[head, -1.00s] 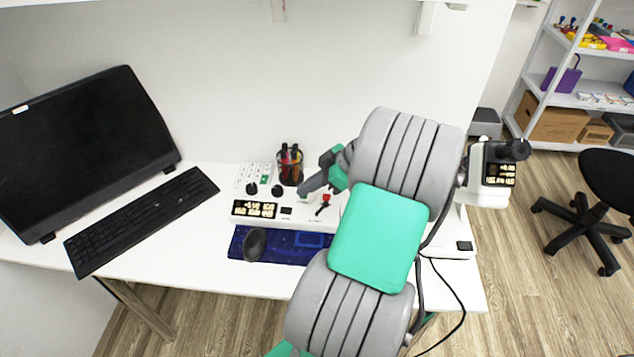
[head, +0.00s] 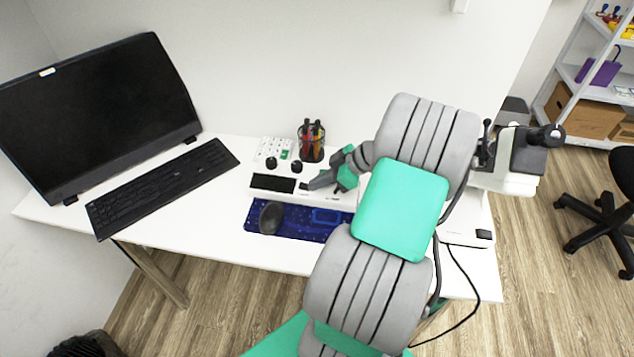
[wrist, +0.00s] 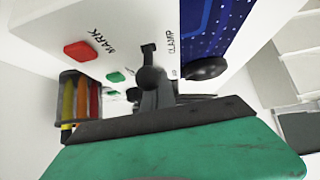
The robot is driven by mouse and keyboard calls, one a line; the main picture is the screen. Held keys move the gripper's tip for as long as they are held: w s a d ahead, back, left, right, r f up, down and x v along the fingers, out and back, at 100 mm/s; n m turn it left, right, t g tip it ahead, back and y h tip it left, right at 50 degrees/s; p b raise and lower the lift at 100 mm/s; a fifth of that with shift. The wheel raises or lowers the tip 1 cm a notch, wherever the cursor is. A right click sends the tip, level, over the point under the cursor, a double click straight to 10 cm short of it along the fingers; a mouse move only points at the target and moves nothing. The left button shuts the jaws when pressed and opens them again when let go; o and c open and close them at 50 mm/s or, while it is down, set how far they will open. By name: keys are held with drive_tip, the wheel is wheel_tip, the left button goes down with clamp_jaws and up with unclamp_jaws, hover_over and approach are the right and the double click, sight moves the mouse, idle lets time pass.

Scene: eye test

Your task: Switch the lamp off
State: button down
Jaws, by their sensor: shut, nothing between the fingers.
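A white control box (head: 322,192) lies on the desk, with a dark display and black knobs on it. In the wrist view its face (wrist: 190,25) shows a black lever (wrist: 149,76) in a slot, beside a label that seems to read CLAMP. My gripper (head: 308,187) is shut and empty, its tip low over the box just right of the display. In the wrist view the fingers are partly hidden behind the lever; I cannot tell whether they touch it. I cannot make out a lamp or a lamp label. My arm hides part of the box.
A red button (wrist: 81,50) marked MARK and green buttons sit on the box. A pen cup (head: 311,143) stands behind it, a blue mat (head: 340,232) with a mouse (head: 271,217) in front. The keyboard (head: 165,185) and monitor (head: 95,115) are left, a microscope-like device (head: 510,160) right.

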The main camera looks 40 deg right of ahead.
drive_tip(key=shift+r+p, duration=0.6)
drive_tip(key=shift+r, duration=0.15)
drive_tip(key=r+p, duration=0.1)
drive_tip(key=r, duration=0.1)
drive_tip(key=r+p, duration=0.2)
drive_tip(key=shift+s+d+r, duration=0.15)
drive_tip(key=shift+d+r, duration=0.05)
drive_tip(key=p+v, duration=0.1)
drive_tip(key=v, duration=0.2)
drive_tip(key=p+v, duration=0.1)
drive_tip(key=v, duration=0.2)
drive_tip(key=s+f+p+v, duration=0.1)
drive_tip(key=v, duration=0.2)
drive_tip(key=shift+w+d+p, duration=0.1)
drive_tip(key=shift+d+p, duration=0.15)
drive_tip(key=shift+p, duration=0.15)
drive_tip(key=shift+s+d, duration=0.3)
drive_tip(key=shift+s, duration=0.05)
